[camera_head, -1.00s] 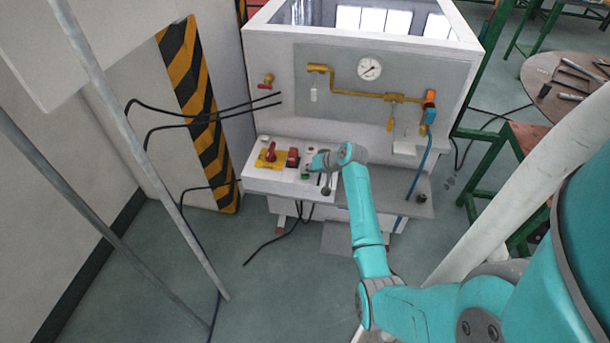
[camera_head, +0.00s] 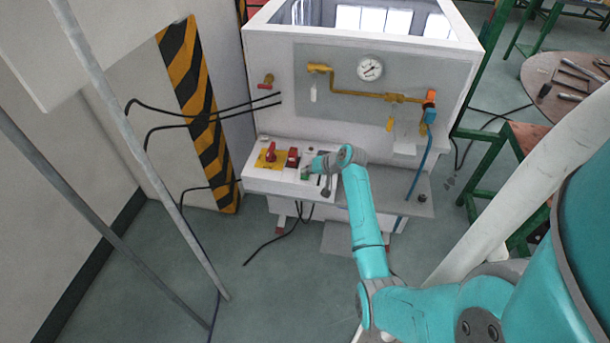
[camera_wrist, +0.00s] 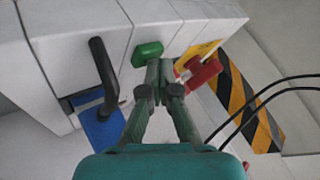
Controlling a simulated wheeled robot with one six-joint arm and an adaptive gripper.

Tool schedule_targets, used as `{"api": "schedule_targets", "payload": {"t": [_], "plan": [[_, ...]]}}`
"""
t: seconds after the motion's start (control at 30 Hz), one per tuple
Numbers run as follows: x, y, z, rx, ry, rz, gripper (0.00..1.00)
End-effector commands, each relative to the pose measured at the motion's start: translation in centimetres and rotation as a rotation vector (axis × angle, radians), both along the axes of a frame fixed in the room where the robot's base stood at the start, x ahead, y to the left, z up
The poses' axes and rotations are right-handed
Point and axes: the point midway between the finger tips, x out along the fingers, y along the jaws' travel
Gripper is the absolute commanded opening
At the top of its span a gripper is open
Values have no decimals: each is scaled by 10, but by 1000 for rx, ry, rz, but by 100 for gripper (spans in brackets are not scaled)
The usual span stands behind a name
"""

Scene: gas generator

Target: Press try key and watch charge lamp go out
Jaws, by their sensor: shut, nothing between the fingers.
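My gripper (camera_wrist: 158,72) is shut and empty. Its fingertips are close beside a green oblong key or lamp (camera_wrist: 147,54) on the white control panel (camera_wrist: 70,45); I cannot tell whether they touch it. The green piece also shows in the head view (camera_head: 304,178), just below my gripper (camera_head: 309,169). No label is readable, so I cannot tell which part is the try key or the charge lamp.
A red rotary handle (camera_wrist: 203,72) on a yellow plate (camera_wrist: 187,62) is right of the fingertips in the wrist view. A black lever (camera_wrist: 103,75) on a blue plate (camera_wrist: 103,130) stands left. A gauge (camera_head: 370,69) and brass pipework (camera_head: 360,94) are above the panel.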

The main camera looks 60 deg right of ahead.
Motion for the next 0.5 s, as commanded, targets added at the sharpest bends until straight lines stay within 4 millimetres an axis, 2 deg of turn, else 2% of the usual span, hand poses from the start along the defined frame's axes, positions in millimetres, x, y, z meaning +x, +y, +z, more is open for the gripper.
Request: {"api": "schedule_targets", "payload": {"t": [0.23, 0.5], "plan": [[0, 0, 2, 1, 1, 1, 0], [0, 0, 14, 0, 0, 0, 0]]}}
